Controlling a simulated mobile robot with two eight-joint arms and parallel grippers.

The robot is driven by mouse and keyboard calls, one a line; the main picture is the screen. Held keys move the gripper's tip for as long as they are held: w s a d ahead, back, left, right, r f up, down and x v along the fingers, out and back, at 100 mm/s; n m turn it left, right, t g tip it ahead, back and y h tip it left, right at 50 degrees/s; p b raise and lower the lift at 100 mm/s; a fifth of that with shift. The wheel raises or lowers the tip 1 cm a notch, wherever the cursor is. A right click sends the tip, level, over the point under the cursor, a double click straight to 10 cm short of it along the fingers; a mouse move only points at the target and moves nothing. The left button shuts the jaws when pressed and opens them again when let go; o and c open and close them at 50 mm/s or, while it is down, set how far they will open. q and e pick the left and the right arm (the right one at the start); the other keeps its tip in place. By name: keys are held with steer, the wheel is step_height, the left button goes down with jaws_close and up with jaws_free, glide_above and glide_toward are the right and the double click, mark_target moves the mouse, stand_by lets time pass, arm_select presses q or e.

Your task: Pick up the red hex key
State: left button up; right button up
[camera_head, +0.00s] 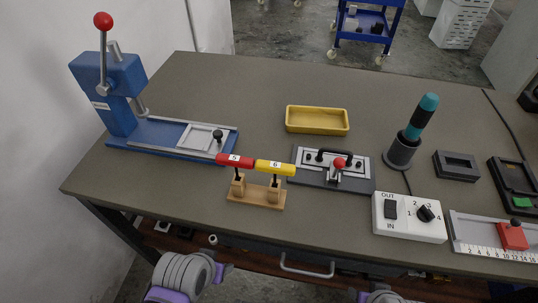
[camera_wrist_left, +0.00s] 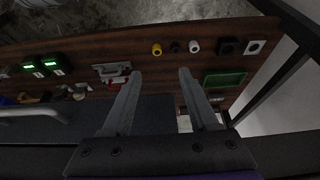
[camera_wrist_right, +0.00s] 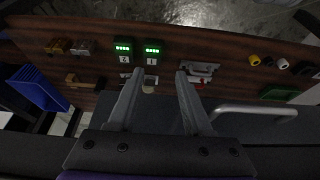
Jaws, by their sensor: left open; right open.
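The red hex key (camera_head: 235,160) has a red handle marked 5. It rests on the left part of a small wooden stand (camera_head: 256,195) near the front edge of the table. A yellow hex key (camera_head: 275,167) marked 6 rests beside it on the right. My left gripper (camera_wrist_left: 160,73) is open and empty, below the table top in front of a wood panel. My right gripper (camera_wrist_right: 160,72) is also open and empty in front of that panel. Neither wrist view shows the red hex key. Both arms are low at the bottom of the head view, apart from the stand.
A blue lever press (camera_head: 110,95) stands on the left. A yellow tray (camera_head: 317,131), a clamp plate (camera_head: 333,180), a teal-handled tool in a holder (camera_head: 410,140) and a white switch box (camera_head: 408,217) stand nearby. A drawer handle (camera_head: 307,270) sticks out below. The table's back left is clear.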

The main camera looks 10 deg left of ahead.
arm_select(q)
step_height(320, 180, up, 14)
steer(key=s+p, duration=0.2)
steer(key=p, duration=1.1)
step_height(320, 180, up, 20)
steer(key=n+g+p, duration=0.4)
steer(key=n+p, duration=0.5)
steer(key=n, duration=0.8)
glide_above(232, 157)
steer(key=s, duration=0.1)
steer(key=shift+d+r, duration=0.15)
steer(key=shift+d, duration=0.1)
steer(key=shift+w+r+n, duration=0.15)
steer(key=shift+w+n, duration=0.15)
steer(key=shift+w, duration=0.05)
steer(key=shift+w+d+f+b, duration=0.1)
steer(key=shift+f+b, duration=0.1)
steer(key=shift+b, duration=0.1)
step_height(232, 157, down, 5)
steer(key=shift+r, duration=0.2)
steer(key=f, duration=0.3)
steer(key=f+b, duration=0.1)
steer(key=f, duration=0.1)
steer(key=shift+a+f, duration=0.3)
steer(key=shift+f, duration=0.05)
arm_select(e)
step_height(232, 157, up, 22)
steer(key=s, duration=0.1)
steer(key=shift+t, duration=0.3)
steer(key=shift+s+r, duration=0.1)
